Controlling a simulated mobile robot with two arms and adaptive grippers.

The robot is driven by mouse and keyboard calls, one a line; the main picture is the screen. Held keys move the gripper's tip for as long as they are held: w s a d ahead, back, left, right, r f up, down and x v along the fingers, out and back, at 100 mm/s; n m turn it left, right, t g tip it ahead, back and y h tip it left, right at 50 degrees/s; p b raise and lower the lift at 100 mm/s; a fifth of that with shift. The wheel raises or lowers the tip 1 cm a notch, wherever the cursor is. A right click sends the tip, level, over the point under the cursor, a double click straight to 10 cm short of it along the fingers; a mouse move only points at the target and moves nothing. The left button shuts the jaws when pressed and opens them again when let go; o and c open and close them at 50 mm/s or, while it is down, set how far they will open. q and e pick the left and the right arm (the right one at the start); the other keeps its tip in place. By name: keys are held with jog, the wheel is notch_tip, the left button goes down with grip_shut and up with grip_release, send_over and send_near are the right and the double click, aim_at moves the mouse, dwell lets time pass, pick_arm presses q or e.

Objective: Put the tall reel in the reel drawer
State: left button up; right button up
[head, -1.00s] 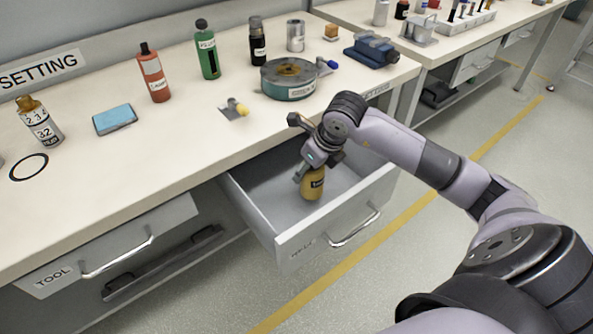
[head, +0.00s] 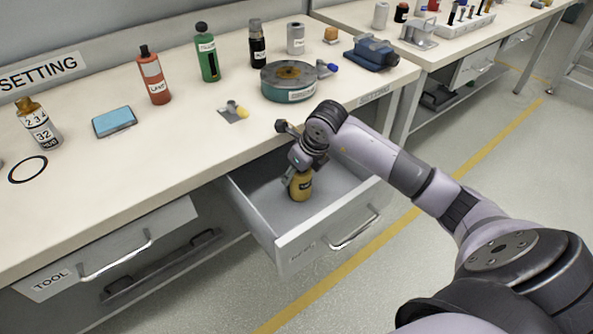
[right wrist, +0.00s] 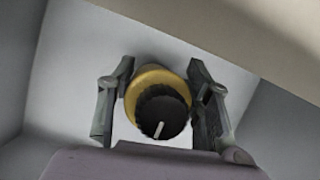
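The tall reel (head: 301,187) is yellow with a dark label, upright inside the open drawer (head: 290,243). In the right wrist view, its yellow rim and black top (right wrist: 161,110) show from above, between the two fingers. My right gripper (head: 299,176) reaches down into the drawer and is shut on the reel. In the right wrist view, the right gripper (right wrist: 161,72) has a finger close against each side of it. Whether the reel's base touches the drawer floor is unclear. The label on the drawer front is hard to read. My left gripper is not in view.
The bench top (head: 185,140) above carries a round teal device (head: 288,86), several bottles, a blue block (head: 114,121) and a blue vice (head: 371,53). A TOOL drawer (head: 110,245) is to the left. The drawer has free floor around the reel.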

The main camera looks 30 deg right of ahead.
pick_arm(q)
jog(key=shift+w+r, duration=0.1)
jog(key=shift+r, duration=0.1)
pick_arm(e)
jog(key=o, duration=0.5)
jog(key=shift+r, duration=0.15)
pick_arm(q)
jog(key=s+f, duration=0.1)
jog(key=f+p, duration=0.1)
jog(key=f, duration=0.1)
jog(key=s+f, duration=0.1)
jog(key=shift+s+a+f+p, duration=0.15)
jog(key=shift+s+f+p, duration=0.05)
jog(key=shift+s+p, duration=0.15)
pick_arm(e)
jog(key=v, duration=1.2)
jog(key=shift+s, duration=0.1)
